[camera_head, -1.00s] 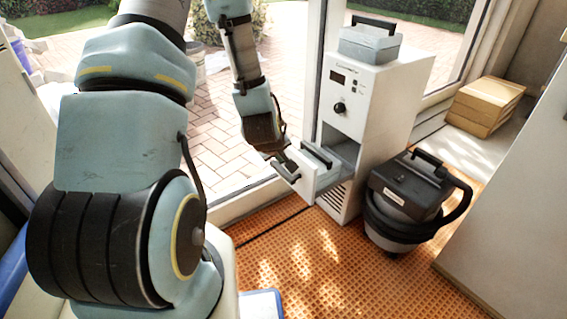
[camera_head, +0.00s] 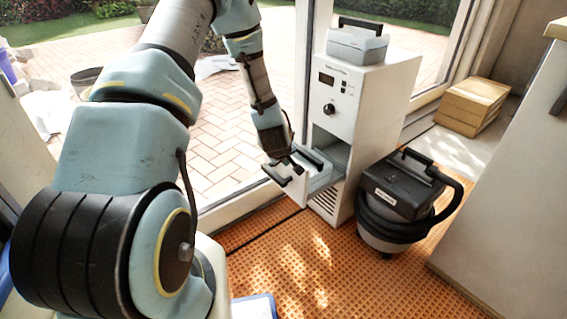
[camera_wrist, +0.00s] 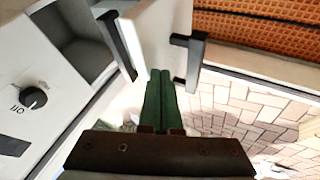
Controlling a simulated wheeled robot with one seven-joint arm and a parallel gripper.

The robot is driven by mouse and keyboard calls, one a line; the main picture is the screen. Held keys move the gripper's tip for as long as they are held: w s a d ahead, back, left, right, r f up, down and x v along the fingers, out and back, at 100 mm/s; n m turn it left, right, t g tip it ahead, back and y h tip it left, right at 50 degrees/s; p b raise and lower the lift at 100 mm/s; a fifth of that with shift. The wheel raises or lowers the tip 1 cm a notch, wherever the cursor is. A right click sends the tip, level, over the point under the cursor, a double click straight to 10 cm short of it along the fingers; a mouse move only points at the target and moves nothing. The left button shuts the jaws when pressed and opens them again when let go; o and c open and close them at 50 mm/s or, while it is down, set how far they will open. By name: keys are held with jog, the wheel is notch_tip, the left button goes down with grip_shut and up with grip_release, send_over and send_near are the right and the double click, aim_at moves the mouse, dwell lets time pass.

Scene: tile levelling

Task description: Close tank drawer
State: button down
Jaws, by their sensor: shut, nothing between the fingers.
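The white machine (camera_head: 372,105) stands by the window with its tank drawer (camera_head: 295,188) pulled out toward the left. The drawer front has a black bar handle (camera_head: 274,175). A second dark handle (camera_head: 309,158) stands up inside the drawer, and the grey opening shows behind it. My gripper (camera_head: 284,163) is just above the drawer front. In the wrist view my shut, empty green fingers (camera_wrist: 160,74) point at the white drawer front (camera_wrist: 158,35), between the inner handle (camera_wrist: 116,45) and the front handle (camera_wrist: 190,55). I cannot tell whether they touch it.
A black and grey vacuum (camera_head: 405,195) stands close to the machine's right side. A grey case (camera_head: 357,45) sits on top of the machine. Cardboard boxes (camera_head: 472,105) lie behind at right. A white cabinet (camera_head: 510,190) edges the right. The orange floor mat (camera_head: 310,255) is clear in front.

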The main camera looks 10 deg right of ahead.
jog(key=shift+d, duration=0.1)
jog(key=w+d+p, duration=0.1)
jog(key=w+d, duration=0.2)
jog(key=d, duration=0.5)
jog(key=w+d+p, duration=0.1)
jog(key=w+d, duration=0.3)
jog(key=d, duration=0.3)
jog(key=shift+w+d, duration=0.3)
jog(key=shift+d, duration=0.1)
